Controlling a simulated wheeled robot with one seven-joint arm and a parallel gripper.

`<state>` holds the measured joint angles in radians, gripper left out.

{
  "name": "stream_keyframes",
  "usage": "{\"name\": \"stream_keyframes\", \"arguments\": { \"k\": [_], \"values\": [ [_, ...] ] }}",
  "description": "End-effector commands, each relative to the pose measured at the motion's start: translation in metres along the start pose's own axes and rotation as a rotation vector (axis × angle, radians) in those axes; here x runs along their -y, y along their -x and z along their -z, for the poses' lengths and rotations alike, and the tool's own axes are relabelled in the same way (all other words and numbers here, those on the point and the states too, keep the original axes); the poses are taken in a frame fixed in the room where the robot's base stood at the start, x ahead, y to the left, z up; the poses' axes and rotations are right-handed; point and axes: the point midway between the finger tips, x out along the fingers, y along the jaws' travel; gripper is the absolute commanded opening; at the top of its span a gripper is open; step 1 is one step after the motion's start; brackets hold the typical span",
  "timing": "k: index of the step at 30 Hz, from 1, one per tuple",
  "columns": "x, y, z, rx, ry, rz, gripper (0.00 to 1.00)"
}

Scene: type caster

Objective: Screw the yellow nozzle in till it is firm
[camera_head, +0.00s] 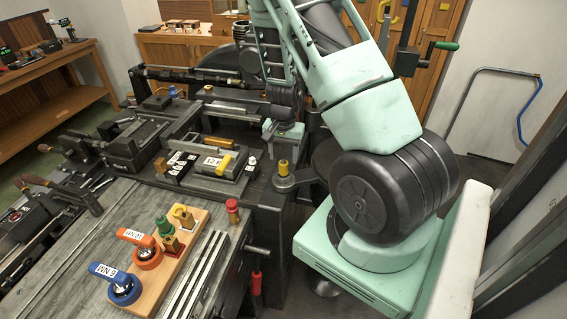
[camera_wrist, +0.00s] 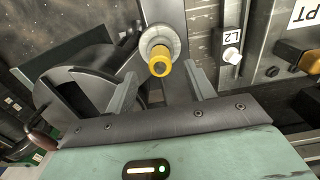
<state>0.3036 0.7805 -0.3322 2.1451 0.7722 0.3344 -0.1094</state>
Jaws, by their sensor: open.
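In the wrist view the nozzle (camera_wrist: 160,64) shows as a yellow ring with a dark opening, in front of a pale round collar (camera_wrist: 158,42).
A wooden board (camera_head: 160,283) with orange and blue labelled handles (camera_head: 122,289) and green and yellow pieces lies on the front bench. A red-capped piece (camera_head: 232,207) stands beside it. Labelled blocks and a yellow knob (camera_head: 224,165) are left of the nozzle.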

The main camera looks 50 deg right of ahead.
Motion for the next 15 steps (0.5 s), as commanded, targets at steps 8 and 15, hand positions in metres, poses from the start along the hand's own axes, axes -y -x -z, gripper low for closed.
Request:
{"name": "stream_keyframes", "arguments": {
  "k": [8, 15],
  "values": [
    [-0.001, -0.036, 0.000, 0.001, -0.002, -0.001, 0.54],
    [0.000, -0.045, 0.000, 0.000, 0.000, 0.001, 0.54]
  ]
}}
